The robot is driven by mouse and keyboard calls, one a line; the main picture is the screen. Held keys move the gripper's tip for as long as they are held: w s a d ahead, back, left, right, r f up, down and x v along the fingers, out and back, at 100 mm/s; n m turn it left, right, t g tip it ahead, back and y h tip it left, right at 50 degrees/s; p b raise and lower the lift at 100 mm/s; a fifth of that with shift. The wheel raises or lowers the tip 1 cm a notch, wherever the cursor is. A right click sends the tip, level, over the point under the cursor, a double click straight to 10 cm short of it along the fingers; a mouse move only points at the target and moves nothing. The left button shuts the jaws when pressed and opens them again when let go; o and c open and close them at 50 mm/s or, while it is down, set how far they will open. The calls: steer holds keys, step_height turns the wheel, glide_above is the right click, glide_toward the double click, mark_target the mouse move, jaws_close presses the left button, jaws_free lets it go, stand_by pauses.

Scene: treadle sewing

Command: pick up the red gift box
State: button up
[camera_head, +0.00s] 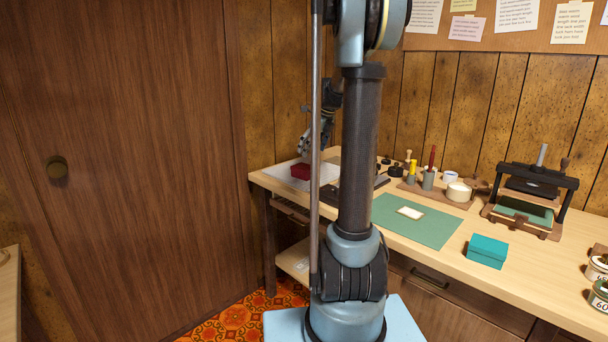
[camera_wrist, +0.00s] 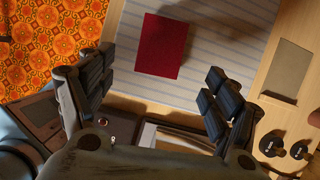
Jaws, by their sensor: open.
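The red gift box (camera_head: 301,171) sits on a pale sheet at the far left end of the workbench. In the wrist view the red box (camera_wrist: 162,46) lies on a striped light cloth (camera_wrist: 215,25), beyond my fingertips and roughly centred between them. My gripper (camera_wrist: 155,88) is open, with one finger on each side and nothing between them. In the head view my gripper (camera_head: 305,145) is above and close to the box, partly hidden by a thin pole. I cannot tell whether it touches the box.
A green mat (camera_head: 420,235) with a small card lies mid-bench. A teal box (camera_head: 487,252) sits to its right. A press (camera_head: 530,195) and tool pots (camera_head: 428,180) stand at the back. In the wrist view a grey plate (camera_wrist: 287,70) lies right of the cloth.

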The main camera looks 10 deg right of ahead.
mark_target(304, 166)
steer(key=x, duration=0.5)
steer(key=shift+w+a+f, duration=0.1)
steer(key=shift+f, duration=0.15)
steer(key=shift+w+x, duration=0.2)
steer(key=shift+x, duration=2.45)
steer(key=shift+r, duration=0.1)
steer(key=shift+c, duration=0.3)
steer(key=c, duration=1.1)
